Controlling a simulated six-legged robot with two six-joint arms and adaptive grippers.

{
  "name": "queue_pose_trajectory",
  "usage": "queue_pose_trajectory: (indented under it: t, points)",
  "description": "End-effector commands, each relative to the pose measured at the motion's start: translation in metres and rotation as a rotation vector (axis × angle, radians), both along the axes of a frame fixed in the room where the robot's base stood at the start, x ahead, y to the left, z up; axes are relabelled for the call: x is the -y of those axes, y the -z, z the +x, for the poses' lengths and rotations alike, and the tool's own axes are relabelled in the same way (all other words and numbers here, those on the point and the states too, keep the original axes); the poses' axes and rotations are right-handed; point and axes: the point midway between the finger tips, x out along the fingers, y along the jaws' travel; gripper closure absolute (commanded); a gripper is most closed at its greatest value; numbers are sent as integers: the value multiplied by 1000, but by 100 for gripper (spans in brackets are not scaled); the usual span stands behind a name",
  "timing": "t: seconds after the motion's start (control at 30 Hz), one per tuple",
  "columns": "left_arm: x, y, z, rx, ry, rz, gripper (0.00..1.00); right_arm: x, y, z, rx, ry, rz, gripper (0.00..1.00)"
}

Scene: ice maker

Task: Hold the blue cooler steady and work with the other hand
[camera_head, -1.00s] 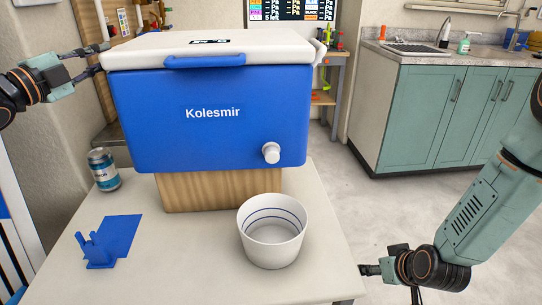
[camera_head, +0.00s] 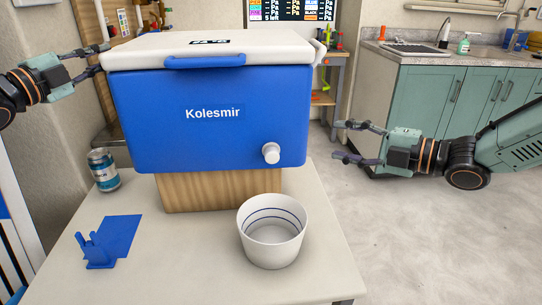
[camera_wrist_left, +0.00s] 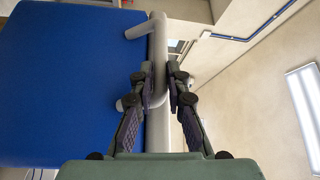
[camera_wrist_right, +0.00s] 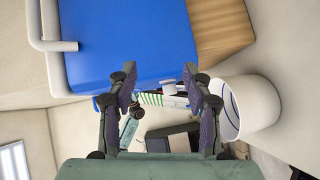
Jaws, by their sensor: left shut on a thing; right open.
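The blue cooler (camera_head: 210,130) with a white lid (camera_head: 210,48) sits on a wooden block (camera_head: 220,190) on the table. Its white spigot (camera_head: 271,153) is at the lower right of the front face. My left gripper (camera_head: 97,58) is at the cooler's left side. In the left wrist view the fingers (camera_wrist_left: 160,85) are shut on the cooler's white side handle (camera_wrist_left: 158,100). My right gripper (camera_head: 345,142) is open and empty, to the right of the cooler and apart from it. In the right wrist view the cooler (camera_wrist_right: 130,40) shows beyond the open fingers (camera_wrist_right: 160,80).
A white bucket (camera_head: 271,246) stands below and in front of the spigot. A can (camera_head: 103,170) and a blue holder (camera_head: 98,250) are on the table's left (camera_head: 180,270). Green cabinets (camera_head: 430,110) stand behind right. The floor right of the table is open.

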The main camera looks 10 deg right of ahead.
Motion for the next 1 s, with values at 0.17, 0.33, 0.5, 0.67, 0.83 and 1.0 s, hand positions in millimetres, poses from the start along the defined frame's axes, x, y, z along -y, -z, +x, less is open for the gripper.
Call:
queue_pose_trajectory:
  t: [0.17, 0.33, 0.5, 0.67, 0.83, 1.0]
  points:
    - [0, -2, 0, 2, 0, -2, 100, -35, -3, -33, 112, -215, -130, 50]
    - [0, -2, 0, 2, 0, -2, 100, -48, -2, -50, 163, -316, -186, 50]
    - [0, -2, 0, 2, 0, -2, 100, -56, 0, -51, 170, -337, -199, 50]
    - [0, -2, 0, 2, 0, -2, 100, -70, 4, -44, 167, -337, -199, 50]
    - [0, -2, 0, 2, 0, -2, 100, -88, 8, -35, 168, -336, -199, 50]
    - [0, -2, 0, 2, 0, -2, 100, -107, 13, -27, 169, -336, -198, 50]
